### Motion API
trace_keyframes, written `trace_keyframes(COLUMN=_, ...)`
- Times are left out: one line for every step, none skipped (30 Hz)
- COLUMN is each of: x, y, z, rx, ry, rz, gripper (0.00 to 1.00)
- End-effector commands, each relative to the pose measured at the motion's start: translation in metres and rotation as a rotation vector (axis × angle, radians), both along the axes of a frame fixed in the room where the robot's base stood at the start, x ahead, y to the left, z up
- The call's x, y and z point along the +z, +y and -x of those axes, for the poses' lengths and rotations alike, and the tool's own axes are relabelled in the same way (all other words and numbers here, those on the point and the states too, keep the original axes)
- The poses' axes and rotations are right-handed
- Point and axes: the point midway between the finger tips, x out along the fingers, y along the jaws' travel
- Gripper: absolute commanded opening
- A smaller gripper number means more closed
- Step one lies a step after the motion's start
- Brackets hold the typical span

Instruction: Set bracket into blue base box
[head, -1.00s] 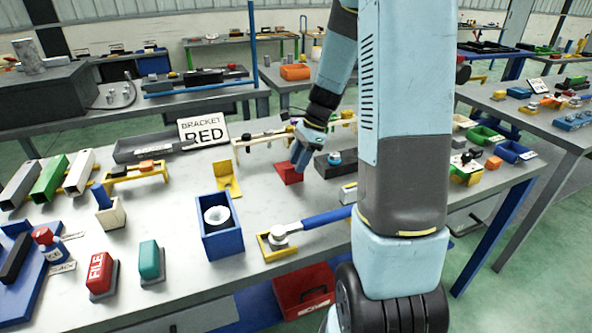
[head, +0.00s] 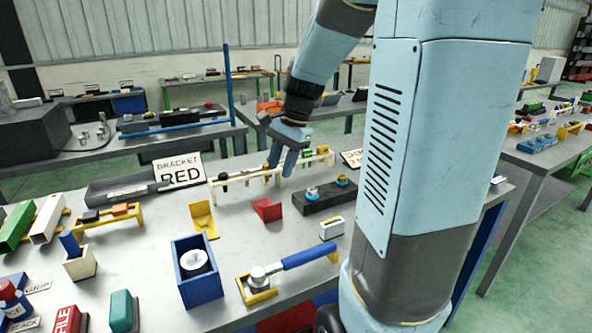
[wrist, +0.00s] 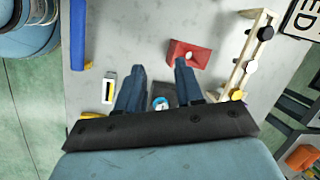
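The red bracket (head: 267,209) lies on the grey workbench, near the sign reading BRACKET RED (head: 180,171). It also shows in the wrist view (wrist: 200,52), beyond the fingertips and close to the right one. The blue base box (head: 202,287) stands at the bench's front, open on top, with a white round part (head: 195,262) inside. My gripper (head: 280,164) hangs above the bench, behind and above the red bracket in the head view. In the wrist view its two fingers (wrist: 160,66) are apart with nothing held between them.
A yellow bracket (head: 203,219) stands between the red bracket and the box. A dark block with knobs (head: 322,198) lies right of the red bracket. A rack (head: 250,177) stands behind. A blue-handled tool (head: 300,258) rests in a yellow holder right of the box.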

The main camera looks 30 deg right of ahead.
Motion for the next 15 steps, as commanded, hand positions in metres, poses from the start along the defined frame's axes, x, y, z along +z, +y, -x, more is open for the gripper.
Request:
trace_keyframes(x=0.01, y=0.007, z=0.011, rx=0.063, ry=-0.039, rz=0.027, gripper=0.36)
trace_keyframes(x=0.015, y=0.01, z=0.017, rx=0.101, ry=-0.059, rz=0.043, gripper=0.36)
trace_keyframes(x=0.021, y=0.013, z=0.026, rx=0.152, ry=-0.085, rz=0.066, gripper=0.36)
trace_keyframes(x=0.025, y=0.016, z=0.032, rx=0.189, ry=-0.105, rz=0.082, gripper=0.36)
trace_keyframes(x=0.029, y=0.019, z=0.038, rx=0.225, ry=-0.125, rz=0.099, gripper=0.36)
trace_keyframes(x=0.034, y=0.022, z=0.047, rx=0.276, ry=-0.15, rz=0.122, gripper=0.36)
trace_keyframes(x=0.038, y=0.024, z=0.053, rx=0.313, ry=-0.171, rz=0.14, gripper=0.36)
trace_keyframes(x=0.041, y=0.027, z=0.059, rx=0.351, ry=-0.189, rz=0.159, gripper=0.36)
trace_keyframes(x=0.045, y=0.03, z=0.067, rx=0.399, ry=-0.214, rz=0.183, gripper=0.36)
trace_keyframes(x=0.049, y=0.032, z=0.074, rx=0.437, ry=-0.233, rz=0.202, gripper=0.36)
trace_keyframes(x=0.052, y=0.034, z=0.08, rx=0.475, ry=-0.25, rz=0.221, gripper=0.36)
trace_keyframes(x=0.055, y=0.036, z=0.089, rx=0.523, ry=-0.275, rz=0.246, gripper=0.36)
trace_keyframes(x=0.058, y=0.038, z=0.095, rx=0.559, ry=-0.292, rz=0.267, gripper=0.36)
trace_keyframes(x=0.06, y=0.039, z=0.101, rx=0.595, ry=-0.309, rz=0.286, gripper=0.36)
trace_keyframes(x=0.063, y=0.042, z=0.11, rx=0.644, ry=-0.333, rz=0.313, gripper=0.36)
